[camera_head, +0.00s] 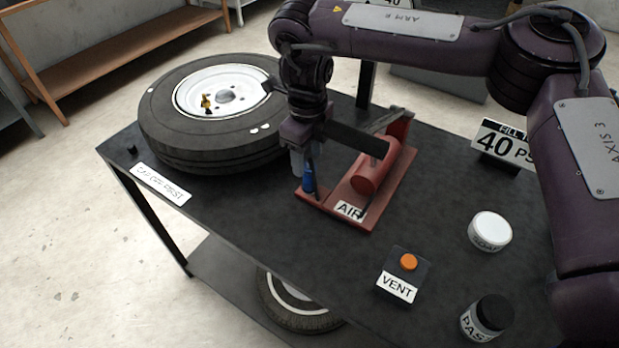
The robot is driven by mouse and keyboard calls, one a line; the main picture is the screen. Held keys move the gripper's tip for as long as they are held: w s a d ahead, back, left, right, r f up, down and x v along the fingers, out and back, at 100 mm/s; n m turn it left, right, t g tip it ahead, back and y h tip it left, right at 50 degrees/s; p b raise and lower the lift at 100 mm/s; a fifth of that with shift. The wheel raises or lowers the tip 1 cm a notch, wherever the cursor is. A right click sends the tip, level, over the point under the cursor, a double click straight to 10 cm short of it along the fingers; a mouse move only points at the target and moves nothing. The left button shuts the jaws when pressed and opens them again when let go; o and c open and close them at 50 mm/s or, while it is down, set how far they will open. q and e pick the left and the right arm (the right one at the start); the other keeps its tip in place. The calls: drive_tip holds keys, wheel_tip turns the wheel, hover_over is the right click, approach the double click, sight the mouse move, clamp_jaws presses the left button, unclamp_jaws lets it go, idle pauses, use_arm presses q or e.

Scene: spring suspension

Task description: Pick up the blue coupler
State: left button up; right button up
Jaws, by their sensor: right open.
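The blue coupler (308,179) stands upright on the front left corner of the red air stand (333,203). My right gripper (306,165) points down right above it, with its pale fingertips at the coupler's upper part. The gripper is open. The fingers hide the coupler's top, and I cannot tell whether they touch it. My left gripper is not in view.
A red cylinder (372,172) lies on the stand behind the "AIR" label. A wheel with a tyre (215,140) lies left. A VENT box (402,277), two jars (490,231) (487,318) and a "40" sign (500,143) are right. The table's front middle is clear.

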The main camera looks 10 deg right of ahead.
wheel_tip(320, 180, down, 5)
drive_tip(key=shift+d+f+p, duration=0.1)
drive_tip(key=shift+d+p, duration=0.05)
drive_tip(key=shift+p, duration=0.4)
drive_tip(key=shift+c, duration=0.4)
clamp_jaws()
wheel_tip(320, 180, up, 7)
drive_tip(key=shift+f+b, duration=0.2)
drive_tip(key=shift+b, duration=0.1)
wheel_tip(320, 180, up, 16)
drive_tip(key=p, duration=0.7)
drive_tip(key=shift+r, duration=0.25)
